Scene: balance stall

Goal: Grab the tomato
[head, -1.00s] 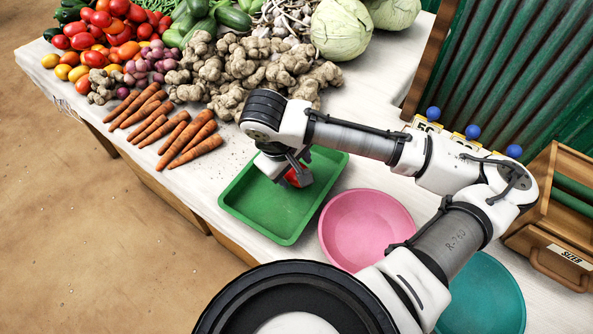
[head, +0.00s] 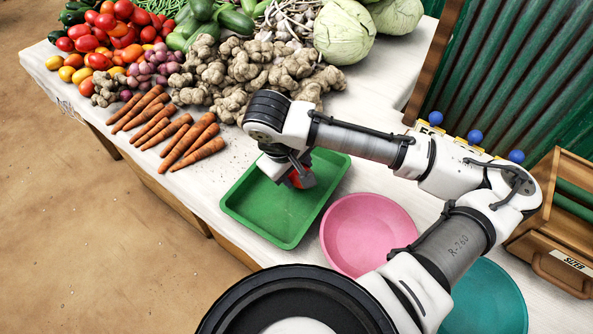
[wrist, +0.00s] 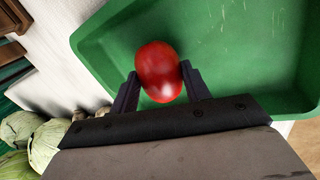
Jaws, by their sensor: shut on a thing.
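The red tomato (wrist: 158,70) sits between the two fingers of my gripper (wrist: 160,85) in the wrist view, and the fingers are shut on it. In the head view the tomato (head: 297,179) is mostly hidden by my gripper (head: 302,181). Both are over the green tray (head: 263,215), toward its upper right part. The tray (wrist: 245,60) also fills much of the wrist view behind the tomato. I cannot tell whether the tomato touches the tray floor.
A pink bowl (head: 368,233) stands right of the tray and a teal bowl (head: 490,300) beyond it. Carrots (head: 190,140) and ginger (head: 230,75) lie to the left and behind. Cabbages (head: 344,30) are at the back. A wooden drawer box (head: 560,225) is at the right.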

